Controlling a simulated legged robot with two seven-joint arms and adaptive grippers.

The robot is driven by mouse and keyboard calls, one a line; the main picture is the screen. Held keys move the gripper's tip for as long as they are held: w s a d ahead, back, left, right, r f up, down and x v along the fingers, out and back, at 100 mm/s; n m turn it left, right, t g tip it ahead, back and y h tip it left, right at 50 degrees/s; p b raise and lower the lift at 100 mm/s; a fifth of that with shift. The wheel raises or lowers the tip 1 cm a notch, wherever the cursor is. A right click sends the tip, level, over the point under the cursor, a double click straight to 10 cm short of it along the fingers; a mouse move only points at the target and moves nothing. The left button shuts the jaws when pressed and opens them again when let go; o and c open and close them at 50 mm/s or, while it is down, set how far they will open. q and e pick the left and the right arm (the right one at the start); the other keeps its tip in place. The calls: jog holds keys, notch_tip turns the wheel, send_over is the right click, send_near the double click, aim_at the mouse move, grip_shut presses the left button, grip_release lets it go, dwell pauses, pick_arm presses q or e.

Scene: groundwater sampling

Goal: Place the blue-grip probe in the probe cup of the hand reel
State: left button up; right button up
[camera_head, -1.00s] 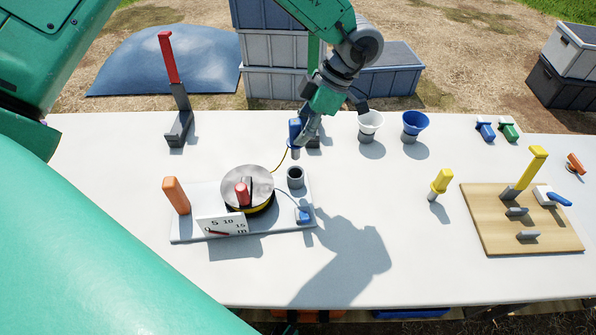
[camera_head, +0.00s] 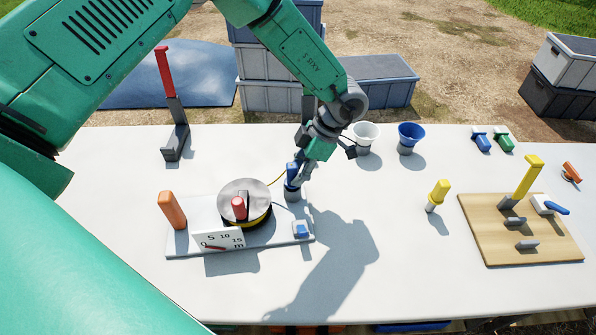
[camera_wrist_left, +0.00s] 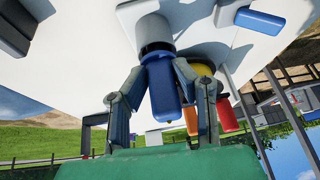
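The hand reel's pale base (camera_head: 190,247) stands on the table, with a round metal drum (camera_head: 238,189), a red knob and a dial plate. My left gripper (camera_head: 295,176) is shut on the blue-grip probe (camera_head: 291,171) over the probe cup (camera_head: 293,194) at the reel's back right corner. A thin yellow cable runs from the drum to the probe. In the left wrist view the blue grip (camera_wrist_left: 164,92) sits between both fingers. Its dark collar is at the mouth of the grey cup (camera_wrist_left: 150,30); how deep the lower end sits is hidden. My right gripper is not in view.
An orange post (camera_head: 171,210) and a blue block (camera_head: 301,230) are on the reel base. White (camera_head: 366,132) and blue (camera_head: 411,134) funnel cups stand behind right. A yellow-grip piece (camera_head: 438,194) and wooden board (camera_head: 480,235) are right. The front table is clear.

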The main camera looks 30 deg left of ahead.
pick_arm(q)
jog(key=o, duration=0.3)
jog(key=v, duration=1.2)
jog(key=shift+w+r, duration=0.1)
